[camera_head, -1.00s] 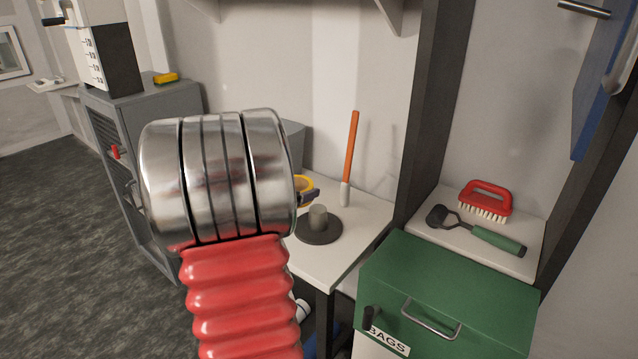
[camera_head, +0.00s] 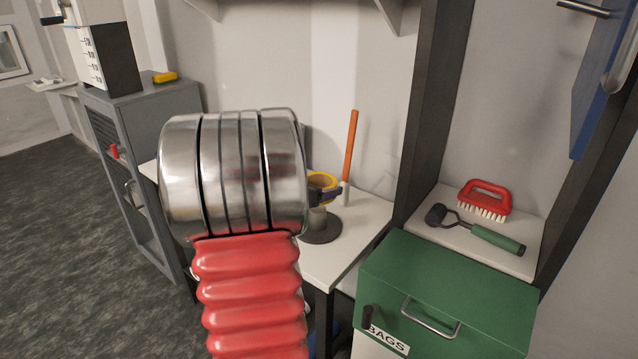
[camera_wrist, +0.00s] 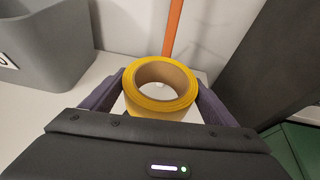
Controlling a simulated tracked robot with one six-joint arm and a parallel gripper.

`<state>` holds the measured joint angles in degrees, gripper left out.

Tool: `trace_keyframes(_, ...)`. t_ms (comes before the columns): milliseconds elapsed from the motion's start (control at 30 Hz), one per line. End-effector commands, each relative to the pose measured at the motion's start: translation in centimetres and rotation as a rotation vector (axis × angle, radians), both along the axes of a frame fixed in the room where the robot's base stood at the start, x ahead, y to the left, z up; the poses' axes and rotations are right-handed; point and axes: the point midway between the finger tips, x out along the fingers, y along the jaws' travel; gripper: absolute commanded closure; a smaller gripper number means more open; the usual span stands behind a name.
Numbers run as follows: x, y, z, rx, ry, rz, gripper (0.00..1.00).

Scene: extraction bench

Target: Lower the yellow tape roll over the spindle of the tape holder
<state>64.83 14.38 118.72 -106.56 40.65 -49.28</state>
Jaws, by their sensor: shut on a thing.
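The yellow tape roll (camera_head: 323,178) is held level above the tape holder in the head view, mostly hidden behind my arm. In the wrist view the roll (camera_wrist: 160,112) sits between the two fingers of my gripper (camera_wrist: 160,90), which is shut on its outside. The tape holder (camera_head: 322,236) is a dark round base on the bench with a short grey spindle (camera_head: 317,220). The spindle's top is close below the roll, partly covered by my arm and finger. The wrist view shows the brown core and a pale patch through the hole; I cannot make out the spindle there.
An orange-handled tool (camera_head: 352,140) stands upright behind the holder, close to the roll. A grey bin (camera_wrist: 45,45) is at the left in the wrist view. A dark post (camera_head: 440,110) and a green box (camera_head: 450,285) bound the bench at the right.

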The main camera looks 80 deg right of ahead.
Motion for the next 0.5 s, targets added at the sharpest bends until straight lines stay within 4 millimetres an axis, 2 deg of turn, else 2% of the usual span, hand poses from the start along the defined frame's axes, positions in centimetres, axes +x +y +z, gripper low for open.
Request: trace_keyframes(500,-0.1,0.0,-2.9,0.0,0.001,-0.002,0.44)
